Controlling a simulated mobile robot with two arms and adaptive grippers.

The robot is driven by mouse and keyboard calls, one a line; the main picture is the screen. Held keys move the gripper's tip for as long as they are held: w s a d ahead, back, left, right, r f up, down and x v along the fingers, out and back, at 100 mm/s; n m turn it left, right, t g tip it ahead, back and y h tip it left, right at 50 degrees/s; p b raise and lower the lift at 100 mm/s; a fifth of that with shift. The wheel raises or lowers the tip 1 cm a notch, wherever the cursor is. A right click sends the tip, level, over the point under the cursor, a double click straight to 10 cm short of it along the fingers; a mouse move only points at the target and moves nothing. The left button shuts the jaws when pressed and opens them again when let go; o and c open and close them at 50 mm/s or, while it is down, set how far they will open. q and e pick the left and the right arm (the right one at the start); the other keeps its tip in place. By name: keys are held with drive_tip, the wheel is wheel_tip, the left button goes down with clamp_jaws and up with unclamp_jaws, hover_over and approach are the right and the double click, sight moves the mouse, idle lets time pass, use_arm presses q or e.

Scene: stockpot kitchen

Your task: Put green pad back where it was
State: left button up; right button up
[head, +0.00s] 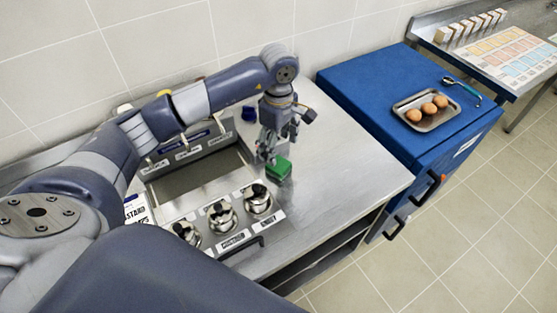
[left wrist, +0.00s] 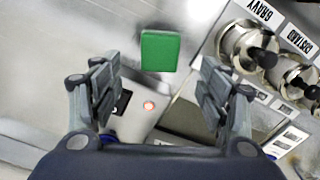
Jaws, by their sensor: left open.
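The green pad (head: 279,169) lies on the steel counter, just right of the sunken unit with the metal pots. It also shows in the left wrist view (left wrist: 160,50), beyond the fingertips and roughly centred between them. My left gripper (head: 268,150) is over the counter at the pad's back-left side in the head view. Its fingers are wide apart and empty in the left wrist view (left wrist: 160,88). My right gripper is in neither view.
Lidded metal pots (head: 222,216) with labels stand in the unit left of the pad. A dark blue object (head: 249,113) stands behind the gripper. A blue cabinet (head: 385,85) on the right bears a tray (head: 427,122) with brown eggs. The steel counter (head: 345,165) right of the pad is clear.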

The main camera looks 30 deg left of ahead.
use_arm(q)
drive_tip(key=shift+r+b, duration=0.35)
drive_tip(key=shift+r, duration=1.45)
